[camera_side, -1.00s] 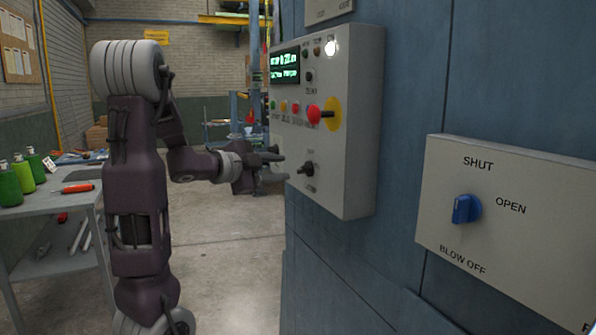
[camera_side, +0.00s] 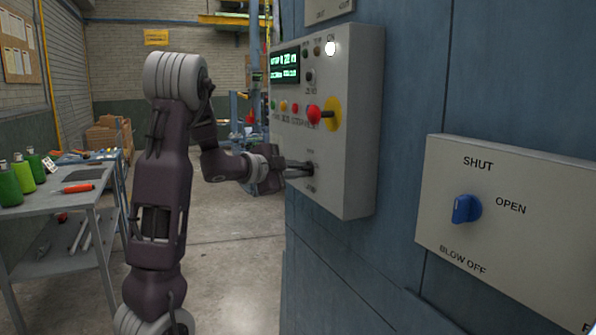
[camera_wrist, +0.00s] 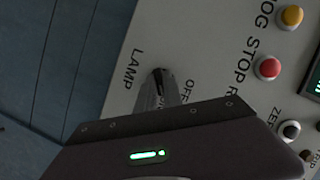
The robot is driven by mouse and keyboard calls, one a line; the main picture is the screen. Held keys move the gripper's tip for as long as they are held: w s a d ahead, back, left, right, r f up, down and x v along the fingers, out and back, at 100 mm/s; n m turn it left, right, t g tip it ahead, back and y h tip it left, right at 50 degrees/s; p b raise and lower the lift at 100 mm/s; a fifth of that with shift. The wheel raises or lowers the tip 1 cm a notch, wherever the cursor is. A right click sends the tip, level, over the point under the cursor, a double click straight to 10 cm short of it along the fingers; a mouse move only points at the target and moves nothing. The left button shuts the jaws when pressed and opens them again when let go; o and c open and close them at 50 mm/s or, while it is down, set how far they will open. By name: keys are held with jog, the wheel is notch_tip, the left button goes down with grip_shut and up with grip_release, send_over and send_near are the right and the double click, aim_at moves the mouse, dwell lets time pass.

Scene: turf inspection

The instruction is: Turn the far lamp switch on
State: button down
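The lamp switch (camera_side: 309,168) is a small dark knob low on the front of the grey control box (camera_side: 350,185) in the side view. My gripper (camera_side: 301,168) is at the switch, its two fingers close together around it and hiding most of it. In the wrist view the label LAMP stands left of the fingertips (camera_wrist: 163,92) and OFF right of them. The dark tip of the switch (camera_wrist: 160,74) shows at the fingers' ends; which way it is turned cannot be told.
A separate plate with a blue knob (camera_side: 466,209) is at the right. A workbench (camera_side: 75,200) stands at the left.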

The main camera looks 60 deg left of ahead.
dwell(0.3)
jog(key=shift+f+m+t+y, duration=0.1)
jog(key=shift+m+t+y, duration=0.35)
jog(key=shift+m, duration=0.85)
jog(key=shift+f+m+t+y, duration=0.1)
jog(key=shift+m+t+y, duration=0.35)
jog(key=shift+m, duration=0.85)
jog(key=c, duration=1.5)
grip_release()
